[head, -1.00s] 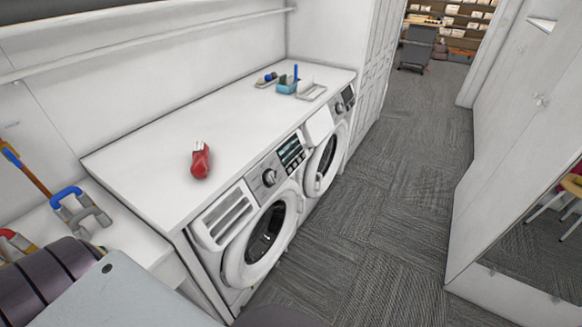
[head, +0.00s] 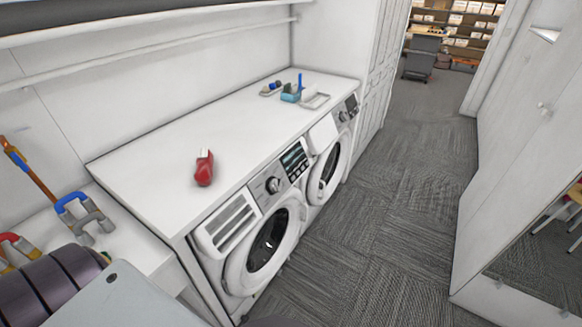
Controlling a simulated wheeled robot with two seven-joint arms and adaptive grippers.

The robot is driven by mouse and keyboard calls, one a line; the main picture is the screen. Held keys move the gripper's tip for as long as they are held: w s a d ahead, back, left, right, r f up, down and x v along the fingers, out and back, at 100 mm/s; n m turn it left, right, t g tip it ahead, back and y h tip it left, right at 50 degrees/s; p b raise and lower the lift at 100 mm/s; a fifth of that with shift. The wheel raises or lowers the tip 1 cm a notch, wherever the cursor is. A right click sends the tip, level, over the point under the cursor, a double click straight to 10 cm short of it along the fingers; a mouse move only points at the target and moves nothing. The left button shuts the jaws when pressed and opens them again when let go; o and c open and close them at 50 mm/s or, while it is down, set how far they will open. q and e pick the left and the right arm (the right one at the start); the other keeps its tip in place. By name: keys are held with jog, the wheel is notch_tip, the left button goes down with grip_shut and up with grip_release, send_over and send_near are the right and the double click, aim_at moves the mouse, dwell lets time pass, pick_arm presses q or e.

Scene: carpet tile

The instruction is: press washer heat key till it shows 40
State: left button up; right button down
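The nearer washer (head: 228,235) is a white front loader under the white counter, with its round door shut. Its control panel has a silver knob (head: 273,185) and a dark display (head: 294,158) with small light markings. The display's figures are too small to read, and I cannot tell the heat key apart from the other keys. A second front loader (head: 331,172) stands beyond it with its own panel (head: 347,110).
A red object (head: 204,169) lies on the counter (head: 150,160). A blue holder (head: 291,93) and a pale tray (head: 315,101) sit at its far end. White cabinets (head: 510,180) stand right; the carpet aisle (head: 400,190) between is clear.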

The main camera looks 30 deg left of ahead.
dwell(0.3)
pick_arm(q)
grip_shut()
dwell(0.4)
dwell(1.1)
